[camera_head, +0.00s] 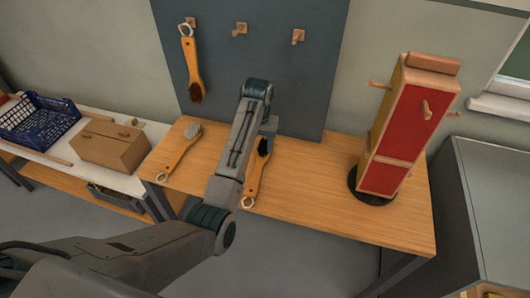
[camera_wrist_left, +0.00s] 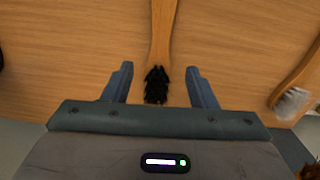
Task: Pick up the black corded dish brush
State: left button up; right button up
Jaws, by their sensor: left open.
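The black-bristled dish brush (camera_head: 254,180) lies on the wooden table, its handle toward the front edge and a pale cord loop at the handle's end. My left gripper (camera_head: 268,128) is over the table at the bristle end of this brush, partly hidden by my own arm. In the left wrist view the gripper (camera_wrist_left: 160,80) is open and empty. The black bristles (camera_wrist_left: 157,86) show between its two fingers with a gap on each side, and the wooden handle runs away upward. I cannot tell how high the fingers are above the table. My right gripper is not in view.
A grey-bristled brush (camera_head: 177,148) lies to the left on the table (camera_head: 310,205). A brown-bristled brush (camera_head: 191,65) hangs from a peg on the dark board (camera_head: 270,75). A red-panelled wooden tower with pegs (camera_head: 395,130) stands at the right. A cardboard box (camera_head: 110,145) and blue crate (camera_head: 40,122) are far left.

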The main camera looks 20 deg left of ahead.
aim_at(259, 165)
pick_arm(q)
jog(key=f, duration=0.1)
jog(key=s+f+p, duration=0.1)
jog(key=f, duration=0.1)
jog(key=shift+f, duration=0.3)
jog(key=f+p, duration=0.1)
jog(key=w+f, duration=0.1)
jog(key=f, duration=0.1)
jog(key=shift+f+p, duration=0.2)
jog(key=shift+p, duration=0.15)
notch_tip(259, 165, down, 2)
jog(key=shift+a, duration=0.1)
jog(key=shift+f, duration=0.25)
jog(key=shift+c, duration=0.9)
jog(key=c, duration=0.9)
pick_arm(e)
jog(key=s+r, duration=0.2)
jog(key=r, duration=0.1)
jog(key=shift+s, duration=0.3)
pick_arm(q)
jog(key=shift+r, duration=0.15)
